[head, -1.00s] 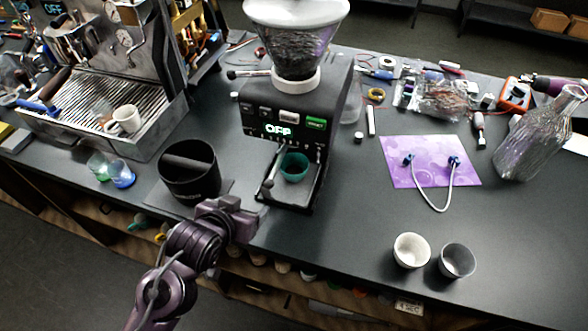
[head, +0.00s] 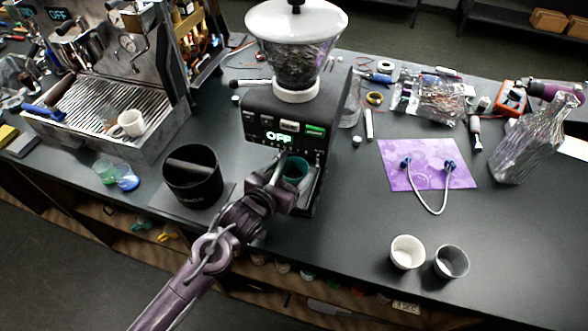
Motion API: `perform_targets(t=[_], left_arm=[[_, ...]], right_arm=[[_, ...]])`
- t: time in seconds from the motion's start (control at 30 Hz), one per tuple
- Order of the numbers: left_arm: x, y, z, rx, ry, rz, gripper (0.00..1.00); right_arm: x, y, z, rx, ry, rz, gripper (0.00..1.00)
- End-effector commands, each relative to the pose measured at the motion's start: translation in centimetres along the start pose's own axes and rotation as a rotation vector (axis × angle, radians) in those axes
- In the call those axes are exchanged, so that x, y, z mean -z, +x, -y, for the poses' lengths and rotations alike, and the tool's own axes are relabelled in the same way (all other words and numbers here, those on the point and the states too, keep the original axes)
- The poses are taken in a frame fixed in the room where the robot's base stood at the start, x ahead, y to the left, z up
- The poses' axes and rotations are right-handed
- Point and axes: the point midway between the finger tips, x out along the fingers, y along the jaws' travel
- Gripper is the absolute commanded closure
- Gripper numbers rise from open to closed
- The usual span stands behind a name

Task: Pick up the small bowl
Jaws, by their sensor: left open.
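A small green bowl (head: 295,171) sits on the tray of the black grinder (head: 290,125), under its display reading OFF. My left gripper (head: 277,172) is at the bowl's left front side, its fingers reaching up in front of the grinder. The gripper is open; part of the bowl's lower left side is hidden behind it. I cannot tell whether a finger touches the bowl. My right gripper is not in view.
A black knock box (head: 192,178) stands left of my left arm. A white cup (head: 407,252) and a grey cup (head: 451,262) stand near the front edge at right. A purple mat (head: 428,165) with a cable lies behind them. The counter between grinder and cups is clear.

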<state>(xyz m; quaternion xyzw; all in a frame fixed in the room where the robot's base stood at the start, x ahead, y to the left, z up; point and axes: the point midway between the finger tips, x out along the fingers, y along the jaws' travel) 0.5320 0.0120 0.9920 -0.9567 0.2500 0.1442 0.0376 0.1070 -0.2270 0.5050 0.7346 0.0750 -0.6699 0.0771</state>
Motion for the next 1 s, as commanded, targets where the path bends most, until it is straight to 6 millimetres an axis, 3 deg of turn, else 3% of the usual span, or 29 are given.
perform_targets(t=[0.13, 0.37, 0.63, 1.0], left_arm=[[0.06, 1.22, -0.01, 0.000, 0.000, -0.001, 0.27], [-0.13, 1.36, -0.01, 0.001, 0.000, 0.001, 0.27], [-0.12, 1.33, 0.00, 0.001, 0.000, 0.001, 0.60], [0.20, 1.15, 0.34, 0.001, 0.000, -0.002, 0.61]], right_arm=[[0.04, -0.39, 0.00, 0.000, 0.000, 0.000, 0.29], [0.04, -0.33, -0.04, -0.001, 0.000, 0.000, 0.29], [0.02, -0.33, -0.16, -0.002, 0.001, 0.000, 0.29], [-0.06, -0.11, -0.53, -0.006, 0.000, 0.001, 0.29]])
